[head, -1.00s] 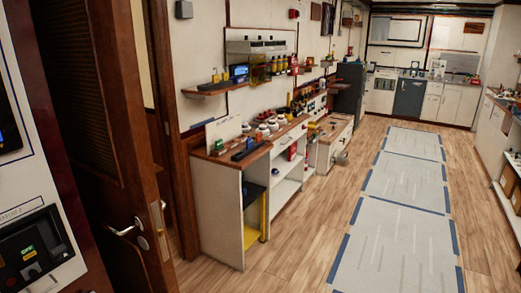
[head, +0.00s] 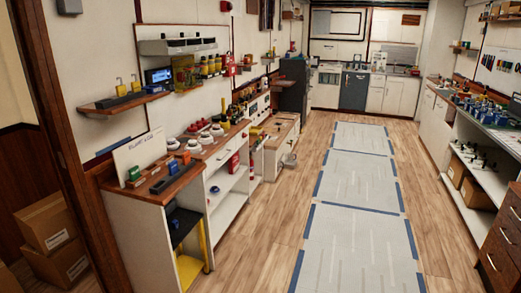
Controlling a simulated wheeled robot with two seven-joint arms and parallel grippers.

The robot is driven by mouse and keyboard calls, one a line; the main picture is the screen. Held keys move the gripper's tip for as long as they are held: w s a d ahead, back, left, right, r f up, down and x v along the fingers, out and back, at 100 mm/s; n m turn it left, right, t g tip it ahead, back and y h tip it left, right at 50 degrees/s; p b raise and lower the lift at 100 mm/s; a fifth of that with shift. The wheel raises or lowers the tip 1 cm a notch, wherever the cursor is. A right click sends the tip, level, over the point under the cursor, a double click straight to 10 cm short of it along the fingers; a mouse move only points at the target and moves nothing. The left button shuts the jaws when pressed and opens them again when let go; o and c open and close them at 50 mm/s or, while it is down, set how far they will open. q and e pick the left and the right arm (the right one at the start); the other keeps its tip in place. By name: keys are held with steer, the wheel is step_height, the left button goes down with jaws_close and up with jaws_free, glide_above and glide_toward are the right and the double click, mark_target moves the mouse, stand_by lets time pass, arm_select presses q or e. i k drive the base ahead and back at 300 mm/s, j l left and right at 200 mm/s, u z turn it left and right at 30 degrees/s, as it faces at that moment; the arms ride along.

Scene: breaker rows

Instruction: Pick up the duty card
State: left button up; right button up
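A white card or board (head: 139,150) with dark handwriting stands upright at the back of the near left counter. The writing is too small to read surely, so I cannot tell whether it is the duty card. No other thing can be clearly made out as the duty card. Neither of my grippers is in view.
The near left counter (head: 160,197) holds small coloured blocks and a dark tray. A wall shelf (head: 125,100) hangs above it. Cardboard boxes (head: 47,220) stand at the left. A loaded workbench (head: 470,108) lines the right. The floor with grey mats (head: 355,190) is clear.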

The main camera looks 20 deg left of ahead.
mark_target(135, 173)
steer(key=i+u, duration=0.1)
steer(key=i, duration=0.6)
steer(key=i+l+u, duration=0.1)
steer(key=i, duration=0.6)
steer(key=i+u, duration=0.4)
steer(key=i+l+u, duration=0.15)
steer(key=i+u, duration=0.25)
steer(key=i+l+u, duration=0.3)
steer(key=u, duration=0.15)
steer(key=i+l+u, duration=0.4)
